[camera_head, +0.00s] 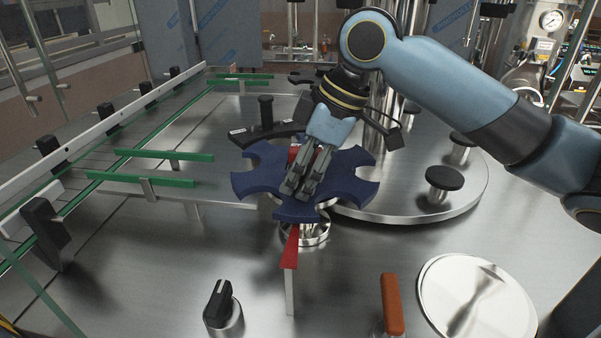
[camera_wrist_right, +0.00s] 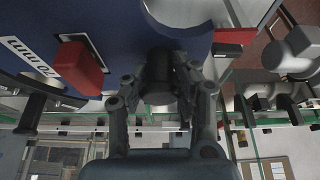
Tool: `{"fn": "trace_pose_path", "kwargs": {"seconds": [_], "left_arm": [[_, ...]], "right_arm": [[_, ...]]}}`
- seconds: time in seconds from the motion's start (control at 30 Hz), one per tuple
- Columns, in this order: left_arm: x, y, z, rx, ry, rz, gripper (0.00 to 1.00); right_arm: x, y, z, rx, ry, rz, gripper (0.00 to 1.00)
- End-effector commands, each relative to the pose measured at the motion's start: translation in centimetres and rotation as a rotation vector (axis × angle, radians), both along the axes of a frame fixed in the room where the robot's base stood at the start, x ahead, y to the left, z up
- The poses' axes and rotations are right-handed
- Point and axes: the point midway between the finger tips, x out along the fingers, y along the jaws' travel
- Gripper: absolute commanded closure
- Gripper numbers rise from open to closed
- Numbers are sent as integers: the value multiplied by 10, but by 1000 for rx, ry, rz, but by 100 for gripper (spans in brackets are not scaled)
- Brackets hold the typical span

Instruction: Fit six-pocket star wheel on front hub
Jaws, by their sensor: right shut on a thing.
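The dark blue star wheel (camera_head: 345,184) lies about flat above the front hub (camera_head: 308,235), a shiny metal ring that shows partly below the wheel's near edge. I cannot tell whether the wheel is seated or just above it. My right gripper (camera_head: 301,188) reaches down onto the wheel's middle and is shut on it. In the right wrist view the gripper (camera_wrist_right: 160,92) closes around a dark round grip, with the blue wheel surface (camera_wrist_right: 120,28) behind it. A label reading "70 mm" (camera_wrist_right: 35,58) shows there. My left gripper is not in view.
A red-topped pointer (camera_head: 290,250) stands in front of the hub. A large round steel turntable (camera_head: 400,208) lies right behind the wheel. Green guide rails (camera_head: 140,180) run at left.

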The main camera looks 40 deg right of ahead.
Motion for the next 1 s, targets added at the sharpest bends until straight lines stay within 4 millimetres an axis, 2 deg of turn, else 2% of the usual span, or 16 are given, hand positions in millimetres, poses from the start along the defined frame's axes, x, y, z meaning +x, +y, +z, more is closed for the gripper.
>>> {"fn": "trace_pose_path", "kwargs": {"seconds": [0.27,0.3,0.5,0.8,0.87,1.0], "left_arm": [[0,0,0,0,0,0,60],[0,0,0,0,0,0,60],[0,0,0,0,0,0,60],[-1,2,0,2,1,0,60],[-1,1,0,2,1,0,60],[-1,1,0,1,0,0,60]], "right_arm": [[0,0,-1,0,-2,1,100],[0,0,-2,0,-2,1,72],[0,0,-2,0,-2,1,46],[0,0,0,0,1,-1,46],[0,-1,5,-1,-1,0,46],[1,-1,29,-4,-5,2,46]]}}
